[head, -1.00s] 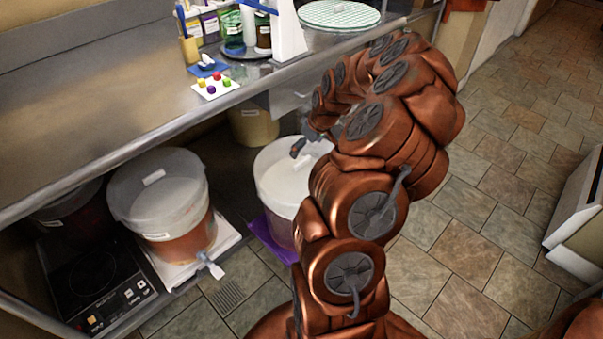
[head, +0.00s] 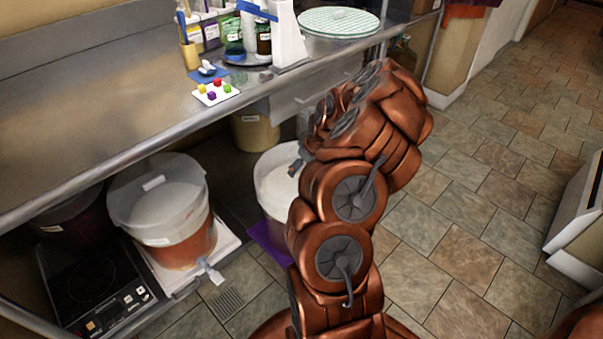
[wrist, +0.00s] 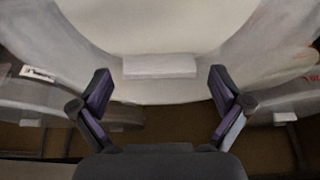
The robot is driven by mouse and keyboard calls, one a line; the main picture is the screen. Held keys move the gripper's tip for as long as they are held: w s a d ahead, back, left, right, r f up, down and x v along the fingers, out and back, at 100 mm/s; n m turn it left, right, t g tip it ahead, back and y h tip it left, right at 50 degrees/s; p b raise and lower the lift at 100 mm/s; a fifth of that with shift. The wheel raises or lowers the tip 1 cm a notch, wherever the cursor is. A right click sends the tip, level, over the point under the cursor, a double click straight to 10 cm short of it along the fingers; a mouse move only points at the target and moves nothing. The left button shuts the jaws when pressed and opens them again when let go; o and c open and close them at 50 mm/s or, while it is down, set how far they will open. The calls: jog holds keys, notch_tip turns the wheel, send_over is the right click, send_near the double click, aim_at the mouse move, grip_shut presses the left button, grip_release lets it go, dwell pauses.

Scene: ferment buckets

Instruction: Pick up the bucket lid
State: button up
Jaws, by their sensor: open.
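A pale round lid with a white block handle (wrist: 160,66) fills the top of the wrist view. My gripper (wrist: 162,88) is open, its two dark fingers spread to either side and just short of the handle, with nothing between them. In the head view my gripper (head: 296,166) is over the white-topped bucket (head: 273,185) under the counter, and my arm hides this bucket's right part. Left of it stands a bucket of reddish-brown content (head: 180,250) with a translucent lid (head: 155,200) and white handle.
The steel counter (head: 110,110) overhangs the buckets. A hot plate (head: 95,285) sits at the lower left. A yellowish container (head: 255,132) stands behind. A purple mat (head: 268,243) lies under the white-topped bucket. The tiled floor (head: 470,220) at right is clear.

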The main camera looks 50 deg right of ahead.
jog(key=shift+w+f, duration=0.15)
jog(key=shift+f, duration=0.1)
jog(key=shift+c, duration=0.3)
jog(key=c, duration=1.3)
jog(key=shift+r, duration=0.1)
